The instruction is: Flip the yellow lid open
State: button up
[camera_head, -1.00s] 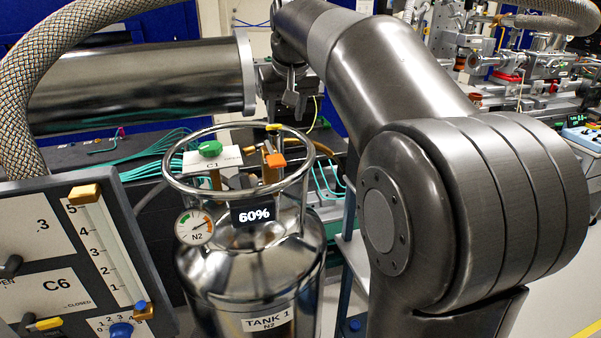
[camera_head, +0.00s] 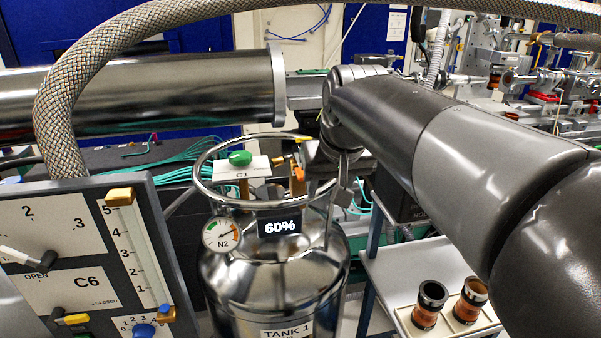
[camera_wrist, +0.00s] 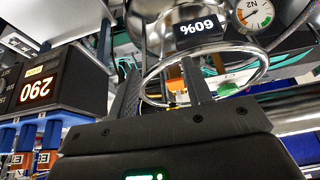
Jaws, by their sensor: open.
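No yellow lid can be made out for certain. A small yellow piece (camera_head: 304,139) shows at the far rim of the steel tank's ring, partly behind my gripper; I cannot tell whether it is a lid. My gripper (camera_head: 336,215) hangs at the right side of the tank's ring handle (camera_head: 203,174). In the wrist view my gripper (camera_wrist: 160,72) has its two fingers apart, with the ring (camera_wrist: 152,93) crossing behind them. Nothing is seen held.
The tank (camera_head: 272,275) carries a green knob (camera_head: 240,158) and an N2 gauge (camera_head: 221,234). A control panel (camera_head: 60,235) stands at left, with a hose (camera_head: 57,105) above. A steel pipe (camera_head: 160,90) runs behind. Two copper-coloured cylinders (camera_head: 425,315) and (camera_head: 468,303) stand on a shelf at right.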

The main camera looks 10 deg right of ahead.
jog(key=shift+s+f, duration=0.2)
jog(key=shift+s, duration=0.1)
jog(key=shift+c, duration=0.2)
